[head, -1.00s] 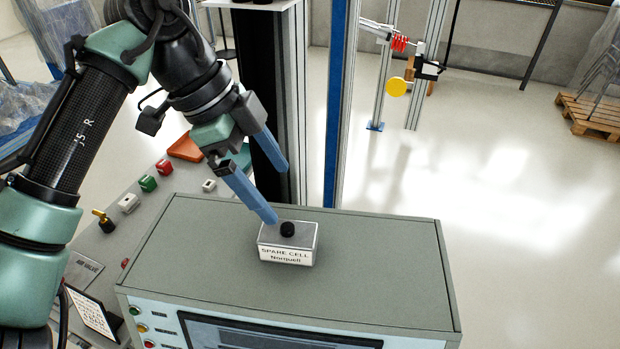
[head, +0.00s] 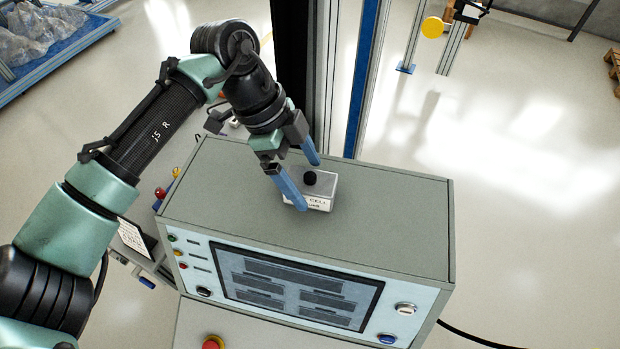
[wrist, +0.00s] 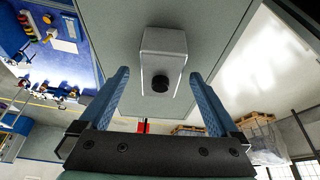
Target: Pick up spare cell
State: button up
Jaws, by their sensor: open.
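The spare cell is a small pale box with a black knob on its top and a printed label on its front (head: 322,198). It sits on top of the grey-green cabinet (head: 390,220). In the wrist view the box (wrist: 163,48) lies ahead, between the lines of the spread fingers (wrist: 160,78), with a gap on each side. I cannot tell whether a finger touches it.
A screen (head: 290,285) and buttons fill the cabinet's front, with a red knob (head: 213,343) below. A dark column and a blue-edged post (head: 362,80) rise behind the cabinet. The cabinet top right of the box is clear.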

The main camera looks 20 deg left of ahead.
jog(key=shift+p+x, duration=0.45)
jog(key=shift+x, duration=1.05)
jog(key=shift+a, duration=0.15)
grip_shut()
jog(key=shift+r, duration=0.15)
